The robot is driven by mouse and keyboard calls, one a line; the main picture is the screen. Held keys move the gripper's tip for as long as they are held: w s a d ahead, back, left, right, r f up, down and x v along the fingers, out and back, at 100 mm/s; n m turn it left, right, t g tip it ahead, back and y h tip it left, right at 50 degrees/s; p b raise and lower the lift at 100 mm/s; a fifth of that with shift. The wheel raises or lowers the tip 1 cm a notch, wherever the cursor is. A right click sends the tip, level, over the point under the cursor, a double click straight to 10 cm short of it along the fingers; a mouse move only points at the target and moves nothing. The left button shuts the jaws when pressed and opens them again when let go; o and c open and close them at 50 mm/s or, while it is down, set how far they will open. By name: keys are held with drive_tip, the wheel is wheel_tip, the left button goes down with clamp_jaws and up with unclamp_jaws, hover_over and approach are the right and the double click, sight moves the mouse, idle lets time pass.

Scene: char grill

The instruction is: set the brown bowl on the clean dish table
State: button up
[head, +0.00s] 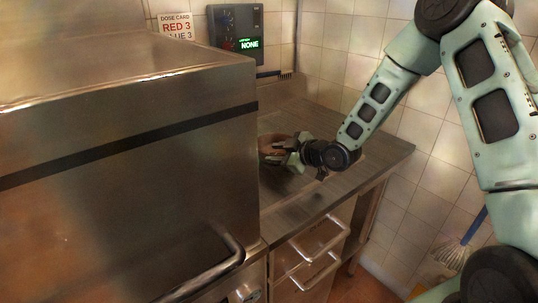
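The brown bowl (268,142) is at the left part of the metal dish table (345,128), close to the side of the big steel machine. My gripper (287,150) reaches in from the right, and its fingers are at the bowl's near right side, overlapping it in this view. The fingers and the machine's edge hide part of the bowl. I cannot tell whether the fingers are closed on the bowl or whether the bowl rests on the table top.
A large steel machine (130,165) with a bar handle (215,270) fills the left. A control box (236,35) reading NONE and a dose card (175,27) hang on the tiled wall. Drawers (318,245) sit under the table. The table's right part is clear.

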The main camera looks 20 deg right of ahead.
drive_tip(key=v, duration=0.8)
drive_tip(key=shift+b, duration=0.4)
drive_tip(key=s+d+m+g+h, duration=0.1)
drive_tip(key=s+d+f+m+g+h, duration=0.1)
drive_tip(key=s+h, duration=0.1)
drive_tip(key=shift+m+h, duration=0.3)
drive_tip(key=s+d+r+m+g+h, duration=0.1)
drive_tip(key=s+r+m+g+h, duration=0.2)
drive_tip(key=s+m+g, duration=0.9)
drive_tip(key=s+a+r+n+t, duration=0.2)
drive_tip(key=s+a+n, duration=0.8)
drive_tip(key=s+a, duration=0.7)
drive_tip(key=shift+s+a, duration=0.4)
drive_tip(key=shift+s, duration=0.2)
